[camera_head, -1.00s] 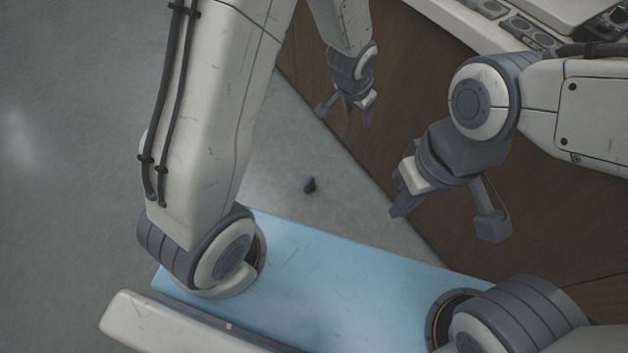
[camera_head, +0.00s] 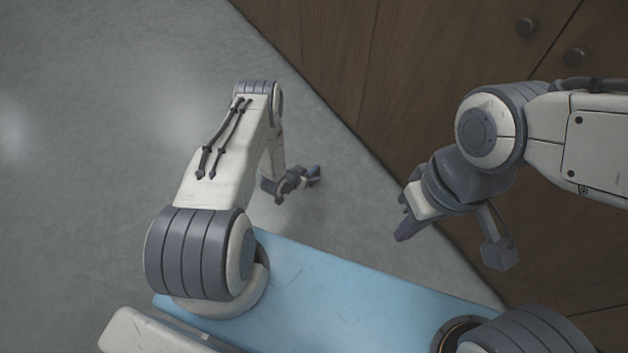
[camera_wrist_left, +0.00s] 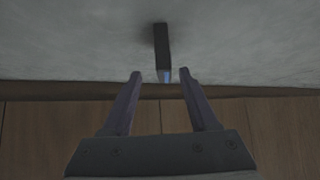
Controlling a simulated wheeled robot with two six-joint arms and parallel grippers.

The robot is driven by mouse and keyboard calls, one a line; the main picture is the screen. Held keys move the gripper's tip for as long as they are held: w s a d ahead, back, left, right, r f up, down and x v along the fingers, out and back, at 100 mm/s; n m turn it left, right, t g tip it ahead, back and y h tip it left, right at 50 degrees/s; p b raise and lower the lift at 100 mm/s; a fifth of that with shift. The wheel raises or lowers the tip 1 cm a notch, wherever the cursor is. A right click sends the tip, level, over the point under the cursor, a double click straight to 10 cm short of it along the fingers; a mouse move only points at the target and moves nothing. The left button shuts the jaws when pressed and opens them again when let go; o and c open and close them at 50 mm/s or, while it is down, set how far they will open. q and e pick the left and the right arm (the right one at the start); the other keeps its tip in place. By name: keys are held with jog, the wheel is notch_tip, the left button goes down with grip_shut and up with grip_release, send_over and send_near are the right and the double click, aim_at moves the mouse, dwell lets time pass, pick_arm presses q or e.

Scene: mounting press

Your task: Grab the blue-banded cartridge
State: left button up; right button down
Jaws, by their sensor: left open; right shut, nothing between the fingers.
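The cartridge (camera_wrist_left: 161,42) shows in the left wrist view as a dark, narrow piece with a blue patch at its near end. It is on the grey floor. My left gripper (camera_wrist_left: 160,75) is open, and the cartridge's near end shows between and just beyond its fingertips. I see no finger closed on it. In the head view my left gripper (camera_head: 311,180) is low over the floor, and the cartridge there is hard to tell from the fingers. My right gripper (camera_head: 403,230) is shut and empty, higher up on the right.
A wooden cabinet front (camera_head: 330,60) with round knobs runs along the right, close to both arms. My light blue base top is in the foreground. The grey floor (camera_head: 90,130) is clear to the left.

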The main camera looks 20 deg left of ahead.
aim_at(312, 175)
pick_arm(q)
jog(key=b+x, duration=0.1)
jog(key=x, duration=0.2)
jog(key=shift+w+f, duration=0.1)
jog(key=shift+f, duration=0.05)
jog(key=b+x, duration=0.4)
jog(key=shift+w+a+f, duration=0.2)
jog(key=shift+f, duration=0.05)
jog(key=shift+w+d+f+b, duration=0.1)
jog(key=shift+w+b, duration=0.2)
jog(key=shift+b, duration=0.1)
grip_shut()
